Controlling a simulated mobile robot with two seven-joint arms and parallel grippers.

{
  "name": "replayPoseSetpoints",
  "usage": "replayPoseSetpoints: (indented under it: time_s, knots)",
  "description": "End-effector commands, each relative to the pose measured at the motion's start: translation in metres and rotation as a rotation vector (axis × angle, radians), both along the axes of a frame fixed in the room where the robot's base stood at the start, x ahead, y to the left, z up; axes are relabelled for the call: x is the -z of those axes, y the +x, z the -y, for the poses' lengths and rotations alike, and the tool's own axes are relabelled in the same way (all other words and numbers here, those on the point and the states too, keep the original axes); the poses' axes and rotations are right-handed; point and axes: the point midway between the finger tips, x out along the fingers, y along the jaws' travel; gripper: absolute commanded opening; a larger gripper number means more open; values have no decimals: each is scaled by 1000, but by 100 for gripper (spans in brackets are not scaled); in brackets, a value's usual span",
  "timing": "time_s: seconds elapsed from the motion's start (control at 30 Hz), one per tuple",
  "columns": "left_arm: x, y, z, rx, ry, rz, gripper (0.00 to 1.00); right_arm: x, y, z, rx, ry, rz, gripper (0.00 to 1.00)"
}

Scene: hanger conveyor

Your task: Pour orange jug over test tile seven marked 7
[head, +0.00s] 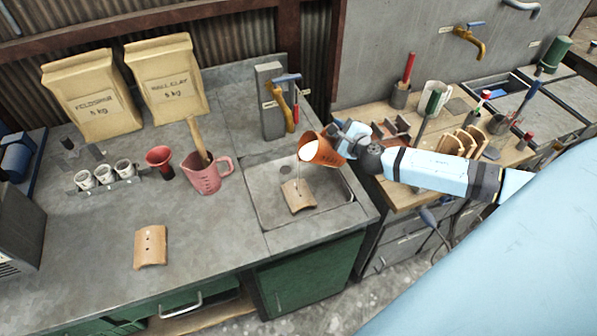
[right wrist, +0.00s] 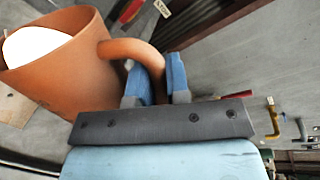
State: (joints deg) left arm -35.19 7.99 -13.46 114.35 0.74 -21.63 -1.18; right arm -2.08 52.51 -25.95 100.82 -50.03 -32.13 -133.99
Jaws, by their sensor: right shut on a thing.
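The orange jug (head: 325,152) is tilted to the left above the sink basin, with white liquid at its mouth. My right gripper (head: 349,138) is shut on its handle. In the right wrist view, the blue fingers of the gripper (right wrist: 161,78) sit either side of the curved handle of the jug (right wrist: 75,65). A curved tan tile (head: 298,196) lies in the basin below the jug's lip. A faint thin line shows between lip and tile; I cannot tell whether it is a stream. No number is readable on the tile. My left gripper is not in view.
Another tan tile (head: 150,247) with dark spots lies on the counter. A pink jug (head: 207,176), a red funnel-shaped cup (head: 160,160) and small white cups (head: 104,175) stand behind it. A tap post (head: 271,100) rises behind the basin (head: 335,208).

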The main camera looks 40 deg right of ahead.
Motion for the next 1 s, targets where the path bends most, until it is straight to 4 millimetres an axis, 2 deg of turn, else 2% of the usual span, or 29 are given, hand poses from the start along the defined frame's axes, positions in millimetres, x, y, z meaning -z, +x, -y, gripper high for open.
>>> replayPoseSetpoints:
  time_s: [1.0]
  knots:
    - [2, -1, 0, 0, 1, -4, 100, -2, 3, -9, 0, -105, -23, 0]
